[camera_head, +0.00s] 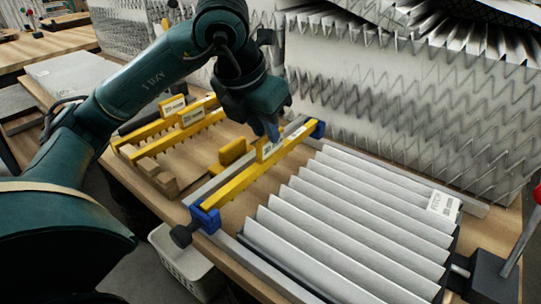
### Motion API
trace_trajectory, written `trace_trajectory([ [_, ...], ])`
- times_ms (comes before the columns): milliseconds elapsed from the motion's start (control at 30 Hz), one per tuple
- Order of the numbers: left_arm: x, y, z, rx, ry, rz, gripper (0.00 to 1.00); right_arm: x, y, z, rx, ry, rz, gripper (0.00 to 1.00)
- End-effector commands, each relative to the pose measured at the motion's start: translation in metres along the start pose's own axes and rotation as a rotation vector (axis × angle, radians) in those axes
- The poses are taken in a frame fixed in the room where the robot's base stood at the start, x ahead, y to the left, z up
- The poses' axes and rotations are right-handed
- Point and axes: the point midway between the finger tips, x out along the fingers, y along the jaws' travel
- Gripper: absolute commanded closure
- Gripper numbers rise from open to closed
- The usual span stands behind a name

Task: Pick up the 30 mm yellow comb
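A yellow comb (240,182) spans two blue end holders (207,219) at the left edge of the pleated filter. Its raised white label (271,149) is too small to read surely. Two more yellow combs (150,131) with raised labels (190,116) lie side by side on a wooden rack (163,182) to the left. I cannot tell which comb is the 30 mm one. My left gripper (271,134) points down at the label of the comb between the blue holders. Its fingertips are at or just behind that label; contact and finger gap are unclear. My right gripper is not in view.
The white pleated filter (345,222) lies on the wooden bench, with a dark clamp block (495,277) and red-knobbed lever at its right. Tall pleated panels (400,110) stand behind. A white basket (180,262) is below the bench edge. A yellow block (232,152) sits beside the gripper.

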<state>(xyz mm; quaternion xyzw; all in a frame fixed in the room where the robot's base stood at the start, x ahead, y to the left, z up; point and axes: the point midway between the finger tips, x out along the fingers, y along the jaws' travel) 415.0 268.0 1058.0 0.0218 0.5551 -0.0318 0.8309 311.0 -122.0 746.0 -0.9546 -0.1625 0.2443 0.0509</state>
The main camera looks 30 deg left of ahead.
Motion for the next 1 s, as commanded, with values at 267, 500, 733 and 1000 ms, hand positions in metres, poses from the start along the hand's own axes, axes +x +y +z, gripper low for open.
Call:
trace_trajectory([
  [267,0.037,-0.002,-0.007,-0.001,0.005,0.0,0.8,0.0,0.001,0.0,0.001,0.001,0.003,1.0],
  [500,0.052,-0.002,-0.006,0.001,0.0,-0.001,0.8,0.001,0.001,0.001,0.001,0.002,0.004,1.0],
  [733,0.052,-0.002,-0.006,0.001,0.0,-0.001,0.86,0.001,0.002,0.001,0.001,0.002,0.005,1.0],
  [1000,0.052,-0.002,-0.005,0.0,0.0,-0.001,1.0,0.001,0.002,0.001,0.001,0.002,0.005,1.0],
])
